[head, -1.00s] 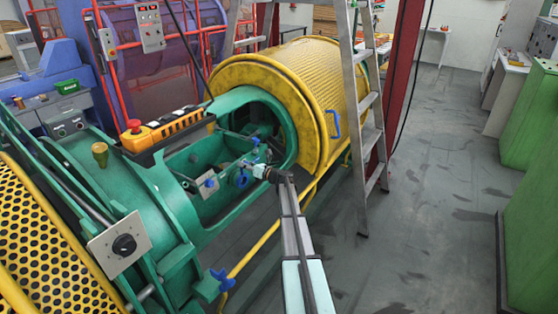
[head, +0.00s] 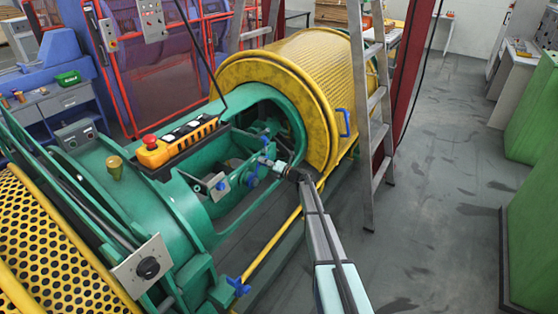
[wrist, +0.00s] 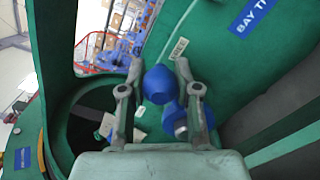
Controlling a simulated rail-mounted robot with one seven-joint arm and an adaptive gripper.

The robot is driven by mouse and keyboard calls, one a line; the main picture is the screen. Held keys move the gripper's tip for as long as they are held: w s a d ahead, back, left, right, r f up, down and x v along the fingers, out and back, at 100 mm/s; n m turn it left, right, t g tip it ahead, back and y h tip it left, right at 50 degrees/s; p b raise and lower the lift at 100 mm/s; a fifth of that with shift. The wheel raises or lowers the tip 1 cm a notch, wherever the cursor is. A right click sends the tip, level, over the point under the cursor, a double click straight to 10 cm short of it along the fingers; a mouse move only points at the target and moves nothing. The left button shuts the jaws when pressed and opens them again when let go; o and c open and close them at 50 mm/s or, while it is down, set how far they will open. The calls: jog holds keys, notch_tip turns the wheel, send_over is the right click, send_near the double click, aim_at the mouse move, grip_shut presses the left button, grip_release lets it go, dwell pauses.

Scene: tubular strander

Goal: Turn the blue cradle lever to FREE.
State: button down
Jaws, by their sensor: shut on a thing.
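The blue cradle lever (wrist: 160,85) is in the wrist view, its rounded knob between my two fingers. A second blue part (wrist: 176,119) shows just below it, partly behind the right finger. My gripper (wrist: 158,80) is shut on the lever. In the head view my gripper (head: 275,165) reaches into the opening of the green cradle (head: 215,225), near several small blue parts; the lever itself is hard to pick out there. A small white label (wrist: 179,48), which seems to read FREE, is on the green plate above the right finger.
A yellow perforated drum (head: 300,75) stands behind the cradle, with a ladder (head: 375,120) to its right. An orange control box (head: 175,140) sits on the cradle's left side. A yellow rail (head: 270,245) runs along the front. The grey floor (head: 440,190) on the right is clear.

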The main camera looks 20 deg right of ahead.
jog(key=shift+w, duration=0.1)
dwell(0.3)
jog(key=c, duration=0.8)
grip_release()
jog(key=v, duration=1.2)
